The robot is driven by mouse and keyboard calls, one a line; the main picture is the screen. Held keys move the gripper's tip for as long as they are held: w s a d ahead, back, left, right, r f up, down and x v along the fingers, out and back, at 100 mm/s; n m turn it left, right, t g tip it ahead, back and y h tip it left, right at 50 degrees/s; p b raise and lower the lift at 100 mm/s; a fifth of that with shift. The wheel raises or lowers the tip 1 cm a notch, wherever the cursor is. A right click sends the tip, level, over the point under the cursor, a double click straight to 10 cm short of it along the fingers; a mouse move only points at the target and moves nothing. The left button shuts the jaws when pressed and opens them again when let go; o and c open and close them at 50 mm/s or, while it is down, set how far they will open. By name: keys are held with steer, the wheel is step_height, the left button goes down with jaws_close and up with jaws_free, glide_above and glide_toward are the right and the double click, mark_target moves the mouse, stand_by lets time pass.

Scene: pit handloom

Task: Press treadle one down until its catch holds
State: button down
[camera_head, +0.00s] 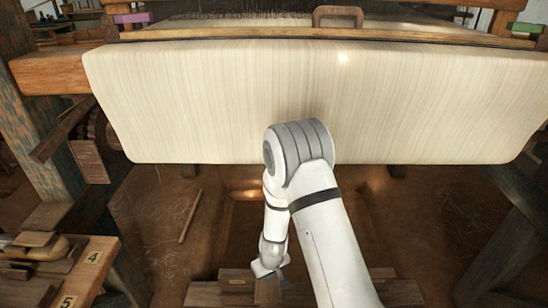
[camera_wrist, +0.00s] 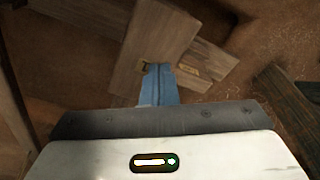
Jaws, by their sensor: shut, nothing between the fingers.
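Wooden treadle boards (camera_head: 235,288) lie low in the pit under the loom, at the bottom of the head view. In the wrist view, a long plank (camera_wrist: 150,35) runs under my fingertips, crossing another board (camera_wrist: 205,62) that bears a small yellowish plate. My gripper (camera_head: 272,276) points down at the treadles, and its blue fingers (camera_wrist: 159,68) are shut and empty. I cannot tell whether they touch the plank. No catch can be made out.
The cream warp sheet (camera_head: 210,100) on the loom hangs in front, behind my arm. A thin stick (camera_head: 190,216) lies on the brown earth floor. Dark posts flank both sides.

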steer(key=shift+r, duration=0.5)
steer(key=shift+d, duration=0.1)
steer(key=w+d+n+t+y+p, duration=0.1)
steer(key=w+d+n+t+y, duration=0.15)
steer(key=w+d+n, duration=0.45)
steer(key=s+d+r+n+g+y, duration=0.1)
steer(key=s+n+g+y, duration=0.1)
steer(key=s, duration=0.3)
steer(key=s+d+r+n+g+y, duration=0.1)
steer(key=s+n+y, duration=0.2)
steer(key=s, duration=0.2)
steer(key=shift+d+r+g+y+p, duration=0.25)
steer(key=shift+d+g+y+p, duration=0.1)
steer(key=shift+p, duration=0.1)
steer(key=shift+s, duration=0.1)
